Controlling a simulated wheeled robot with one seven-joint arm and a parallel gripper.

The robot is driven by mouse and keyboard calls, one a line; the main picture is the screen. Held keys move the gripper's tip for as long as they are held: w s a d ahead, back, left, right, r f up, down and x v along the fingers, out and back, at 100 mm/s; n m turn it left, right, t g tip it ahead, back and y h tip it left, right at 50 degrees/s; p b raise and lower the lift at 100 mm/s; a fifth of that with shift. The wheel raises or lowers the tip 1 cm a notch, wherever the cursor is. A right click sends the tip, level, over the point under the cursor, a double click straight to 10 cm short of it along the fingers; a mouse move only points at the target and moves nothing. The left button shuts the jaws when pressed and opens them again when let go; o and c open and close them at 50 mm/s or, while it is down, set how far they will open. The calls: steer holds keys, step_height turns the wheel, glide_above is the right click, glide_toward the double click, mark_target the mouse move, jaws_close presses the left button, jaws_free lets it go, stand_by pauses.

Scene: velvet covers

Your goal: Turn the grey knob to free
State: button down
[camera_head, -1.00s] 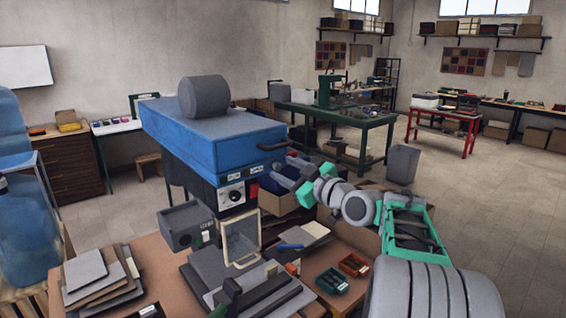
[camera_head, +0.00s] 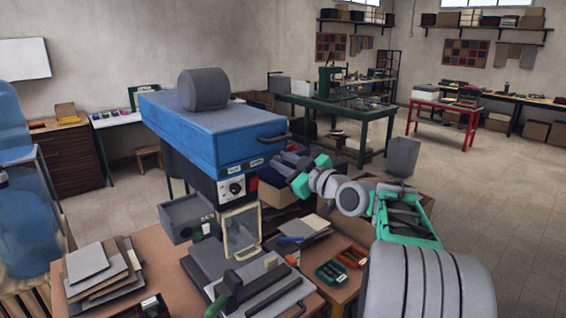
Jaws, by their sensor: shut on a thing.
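The blue machine head (camera_head: 205,130) stands over the bench, with a grey roller-shaped part (camera_head: 204,89) on top. Its front edge carries two small labels (camera_head: 231,170), too small to read. My gripper (camera_head: 284,163) reaches in from the right and is shut at the right end of the machine's front, below the dark handle (camera_head: 273,138). The grey knob cannot be made out; my fingers seem to close on it there and cover it. Its turned position cannot be seen.
The wooden bench (camera_head: 160,250) holds stacked grey sheets (camera_head: 95,265), an upright clear-paned frame (camera_head: 241,232), and green and red trays (camera_head: 331,273). Cartons stand behind my arm.

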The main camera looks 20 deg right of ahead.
steer(key=shift+f+m+b, duration=0.1)
steer(key=shift+m+b, duration=0.2)
steer(key=m+b, duration=0.2)
steer(key=m, duration=0.1)
steer(key=shift+m, duration=0.3)
steer(key=m, duration=0.4)
steer(key=m+p, duration=0.1)
steer(key=m, duration=0.4)
steer(key=shift+d+m, duration=0.1)
steer(key=shift+m, duration=0.3)
steer(key=shift+m+p, duration=0.85)
steer(key=shift+m, duration=1.15)
steer(key=c, duration=1.2)
jaws_free()
